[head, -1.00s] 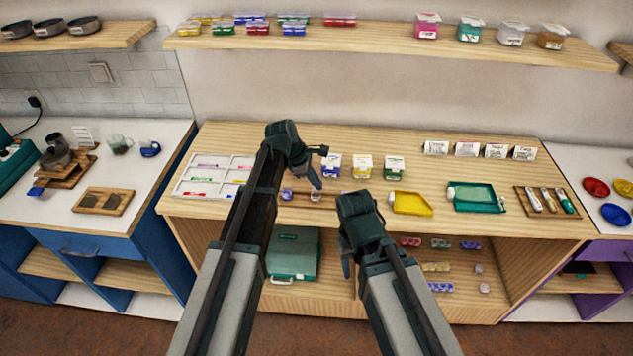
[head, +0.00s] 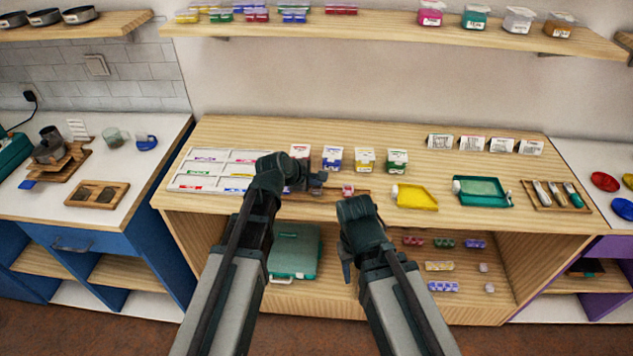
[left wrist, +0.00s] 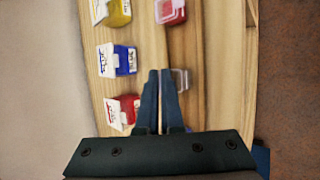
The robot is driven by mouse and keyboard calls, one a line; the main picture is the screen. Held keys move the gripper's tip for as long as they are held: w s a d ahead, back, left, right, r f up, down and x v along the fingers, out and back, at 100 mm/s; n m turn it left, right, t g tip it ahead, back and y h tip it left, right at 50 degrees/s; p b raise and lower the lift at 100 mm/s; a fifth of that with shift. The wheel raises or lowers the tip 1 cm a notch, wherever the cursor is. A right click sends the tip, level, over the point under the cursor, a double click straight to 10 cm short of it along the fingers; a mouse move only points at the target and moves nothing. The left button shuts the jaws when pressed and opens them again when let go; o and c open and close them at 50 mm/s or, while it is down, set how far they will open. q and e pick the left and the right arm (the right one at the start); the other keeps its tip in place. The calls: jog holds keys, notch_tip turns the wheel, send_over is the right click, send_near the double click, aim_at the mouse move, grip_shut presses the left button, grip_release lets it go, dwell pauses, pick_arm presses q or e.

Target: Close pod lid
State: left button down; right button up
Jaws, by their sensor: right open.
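A small red pod with a clear cover (head: 348,191) sits on the counter, just right of my left gripper (head: 318,184). It also shows at the top of the left wrist view (left wrist: 170,10). A small clear pod part (left wrist: 181,78) is beside my left fingertips; the fingers partly hide it, so I cannot tell its lid position or whether they touch. The left fingertips (left wrist: 161,73) are close together with nothing seen between them. My right gripper (head: 346,265) is open and empty in front of the counter's front edge.
Red (head: 300,152), blue (head: 332,157), yellow (head: 365,160) and green (head: 397,160) cartons stand behind the pods. A white sectioned tray (head: 180,186) lies left.

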pick_arm(q)
jog(key=c, duration=1)
grip_release()
jog(key=shift+c, duration=0.2)
